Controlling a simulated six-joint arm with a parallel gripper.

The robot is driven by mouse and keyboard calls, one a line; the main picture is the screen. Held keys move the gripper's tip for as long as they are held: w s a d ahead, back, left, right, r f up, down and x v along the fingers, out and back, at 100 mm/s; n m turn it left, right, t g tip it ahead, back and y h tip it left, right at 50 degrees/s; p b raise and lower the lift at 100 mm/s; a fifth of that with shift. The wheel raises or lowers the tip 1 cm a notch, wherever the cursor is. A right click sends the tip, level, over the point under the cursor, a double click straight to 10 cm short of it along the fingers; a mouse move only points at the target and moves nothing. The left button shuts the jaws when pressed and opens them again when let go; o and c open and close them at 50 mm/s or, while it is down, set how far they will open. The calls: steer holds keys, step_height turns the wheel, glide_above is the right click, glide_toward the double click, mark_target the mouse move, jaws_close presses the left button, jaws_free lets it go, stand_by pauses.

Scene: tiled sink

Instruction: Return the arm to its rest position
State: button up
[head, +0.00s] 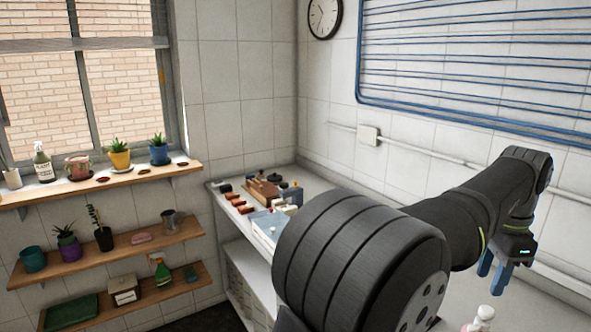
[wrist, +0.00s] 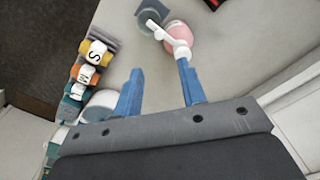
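My gripper (head: 491,277) hangs at the right of the head view, at the end of my dark arm, with its blue fingers pointing down. In the wrist view my gripper (wrist: 157,82) has its two blue fingers spread apart with bare counter between them, so it is open and empty. A pink bottle with a white pump top (wrist: 180,40) stands just beyond the right fingertip. I cannot tell from this angle how far below the fingertip it is. In the head view my arm hides much of the counter.
Several bottles with lettered caps (wrist: 88,75) stand along the counter's left edge in the wrist view. The far counter (head: 306,184) holds small blocks and boxes. Wooden shelves (head: 110,252) with plants line the left wall. A blue rack (head: 470,70) hangs on the right wall.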

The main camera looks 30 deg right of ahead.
glide_toward(473, 327)
step_height(473, 327, down, 8)
steer(key=shift+a+f, duration=0.1)
steer(key=shift+f, duration=0.15)
steer(key=shift+s+d+n, duration=0.1)
steer(key=shift+s+n, duration=0.3)
steer(key=shift+n, duration=0.4)
steer(key=shift+s+d+n, duration=0.1)
steer(key=shift+s+n, duration=0.3)
steer(key=shift+n, duration=0.4)
